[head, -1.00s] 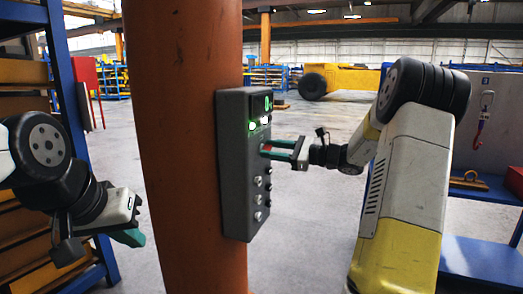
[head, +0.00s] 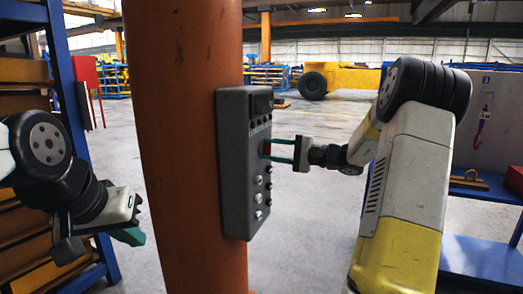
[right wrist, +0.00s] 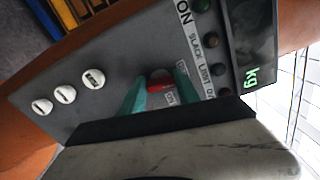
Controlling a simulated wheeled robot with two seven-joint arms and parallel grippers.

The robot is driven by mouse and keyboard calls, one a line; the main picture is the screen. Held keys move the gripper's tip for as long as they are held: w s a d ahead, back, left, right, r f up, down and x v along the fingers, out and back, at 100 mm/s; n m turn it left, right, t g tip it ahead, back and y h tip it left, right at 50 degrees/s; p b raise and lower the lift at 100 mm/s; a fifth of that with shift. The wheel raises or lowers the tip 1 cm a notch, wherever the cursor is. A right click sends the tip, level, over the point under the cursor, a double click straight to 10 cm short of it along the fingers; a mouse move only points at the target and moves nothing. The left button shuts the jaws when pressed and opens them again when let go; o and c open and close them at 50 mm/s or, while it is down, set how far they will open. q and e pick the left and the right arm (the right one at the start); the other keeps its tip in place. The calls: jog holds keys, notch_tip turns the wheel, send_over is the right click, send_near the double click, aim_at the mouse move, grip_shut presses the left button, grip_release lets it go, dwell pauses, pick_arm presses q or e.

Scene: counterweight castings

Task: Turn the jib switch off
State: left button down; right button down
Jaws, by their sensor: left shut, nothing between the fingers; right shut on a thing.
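A grey control box (head: 236,190) is fixed to the orange column (head: 180,130). Its red switch (right wrist: 160,84) sits between the two teal fingertips of my right gripper (head: 268,149) in the right wrist view, and a bit of red shows there in the head view. My right gripper is shut on the switch. The display (head: 262,103) and the lamps above the switch look dark in the head view. In the right wrist view the lamps are dark, and green "kg" lettering (right wrist: 252,76) shows. My left gripper (head: 134,237) is shut and empty, left of the column.
A blue rack (head: 70,130) with boards stands at left. A blue shelf (head: 480,260) with a small yellow-based item stands at right, behind my right arm.

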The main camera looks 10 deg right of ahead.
jog(key=shift+f+n, duration=0.1)
jog(key=shift+n, duration=1)
jog(key=c, duration=0.9)
grip_release()
jog(key=shift+d, duration=0.1)
jog(key=v, duration=0.7)
jog(key=shift+s+d, duration=0.25)
jog(key=shift+d, duration=0.05)
